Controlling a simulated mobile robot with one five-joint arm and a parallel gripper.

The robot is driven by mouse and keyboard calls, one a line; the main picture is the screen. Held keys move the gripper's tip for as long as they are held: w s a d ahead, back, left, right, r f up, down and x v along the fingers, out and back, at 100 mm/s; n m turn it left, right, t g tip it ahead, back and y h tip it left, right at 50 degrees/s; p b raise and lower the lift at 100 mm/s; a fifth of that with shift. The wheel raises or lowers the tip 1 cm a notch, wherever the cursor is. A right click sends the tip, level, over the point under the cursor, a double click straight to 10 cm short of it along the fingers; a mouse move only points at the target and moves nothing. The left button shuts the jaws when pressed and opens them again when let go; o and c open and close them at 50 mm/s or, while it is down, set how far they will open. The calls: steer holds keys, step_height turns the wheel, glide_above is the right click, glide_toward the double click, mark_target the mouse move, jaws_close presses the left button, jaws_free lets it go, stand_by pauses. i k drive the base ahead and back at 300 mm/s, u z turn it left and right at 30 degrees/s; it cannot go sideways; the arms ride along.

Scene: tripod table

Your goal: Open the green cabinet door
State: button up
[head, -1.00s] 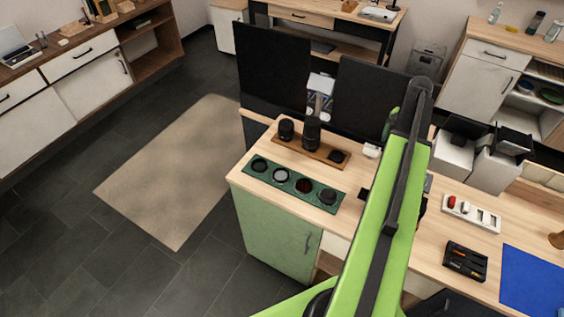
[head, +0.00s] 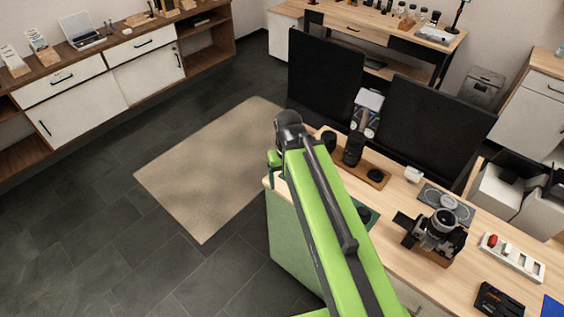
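The green cabinet door (head: 292,245) is at the lower middle of the head view, under the left end of the wooden desk (head: 395,235). It looks shut. My light green arm crosses in front of it and hides its right part and its handle. The arm reaches up from the bottom edge to a dark joint above the desk's left end. A bit of green shows below that joint, but my gripper's fingers are not visible.
A camera (head: 440,232), a white power strip (head: 512,257) and a wooden tray (head: 365,172) with dark lenses are on the desk. Two black monitors (head: 325,78) (head: 436,118) stand behind. Dark floor and a beige rug (head: 210,170) lie clear to the left.

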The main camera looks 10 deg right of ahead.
mark_target(288, 249)
steer(key=u, duration=0.4)
steer(key=k, duration=1.3)
steer(key=u, duration=1)
steer(key=i, duration=0.8)
steer(key=u, duration=0.25)
